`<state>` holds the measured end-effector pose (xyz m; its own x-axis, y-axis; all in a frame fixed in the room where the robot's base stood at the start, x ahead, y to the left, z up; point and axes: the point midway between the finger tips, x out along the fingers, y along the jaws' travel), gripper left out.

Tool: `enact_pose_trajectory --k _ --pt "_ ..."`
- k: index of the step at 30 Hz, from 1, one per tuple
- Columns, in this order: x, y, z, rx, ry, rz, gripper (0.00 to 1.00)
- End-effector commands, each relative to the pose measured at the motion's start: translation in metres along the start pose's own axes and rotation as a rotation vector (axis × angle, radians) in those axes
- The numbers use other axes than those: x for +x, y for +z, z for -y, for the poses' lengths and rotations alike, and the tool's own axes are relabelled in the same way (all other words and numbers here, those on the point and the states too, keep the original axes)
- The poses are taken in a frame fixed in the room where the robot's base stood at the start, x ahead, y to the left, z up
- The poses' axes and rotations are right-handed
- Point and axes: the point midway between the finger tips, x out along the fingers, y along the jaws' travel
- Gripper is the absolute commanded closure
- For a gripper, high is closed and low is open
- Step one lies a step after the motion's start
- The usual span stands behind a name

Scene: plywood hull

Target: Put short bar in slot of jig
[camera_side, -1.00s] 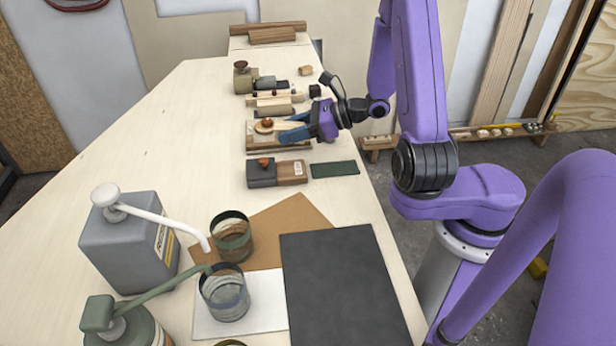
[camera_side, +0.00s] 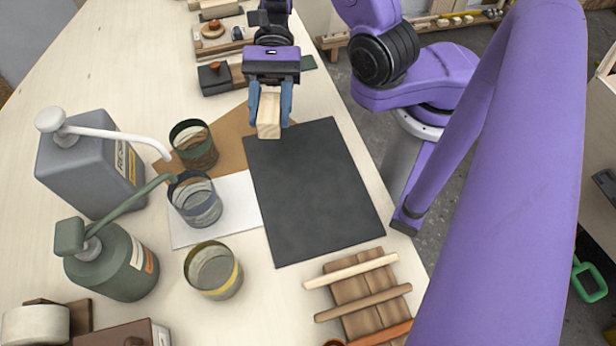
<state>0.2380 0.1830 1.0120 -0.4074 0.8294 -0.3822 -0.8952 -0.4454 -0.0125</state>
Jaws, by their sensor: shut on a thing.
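My gripper (camera_side: 271,116), with blue fingers, is shut on a short pale wooden bar (camera_side: 268,122). The bar points down toward the viewer, over the top edge of the black mat (camera_side: 312,190), and appears to be above the table. I cannot tell for certain which object is the jig. A wooden fixture with a round orange knob (camera_side: 212,27) lies at the top left, partly hidden behind my arm. No slot is clearly visible.
Three open cups (camera_side: 213,271) stand left of the mat, beside a grey pump jug (camera_side: 90,165) and a green pump bottle (camera_side: 112,262). A brown rack with wooden sticks (camera_side: 362,297) lies at the lower right. A dark block (camera_side: 215,78) sits behind the cups.

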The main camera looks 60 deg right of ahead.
Motion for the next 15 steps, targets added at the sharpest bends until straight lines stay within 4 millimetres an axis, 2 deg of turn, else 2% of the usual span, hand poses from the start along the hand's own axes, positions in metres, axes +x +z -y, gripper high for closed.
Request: enact_pose_trajectory --k 3,6,11,15 --pt "0.007 0.005 -0.023 -0.06 0.161 0.001 0.88" --pt "0.009 0.006 -0.035 -0.092 0.248 0.001 0.88" --pt "0.011 0.003 -0.043 -0.111 0.306 0.002 0.88" --pt "0.017 -0.011 -0.044 -0.109 0.309 0.005 0.88"
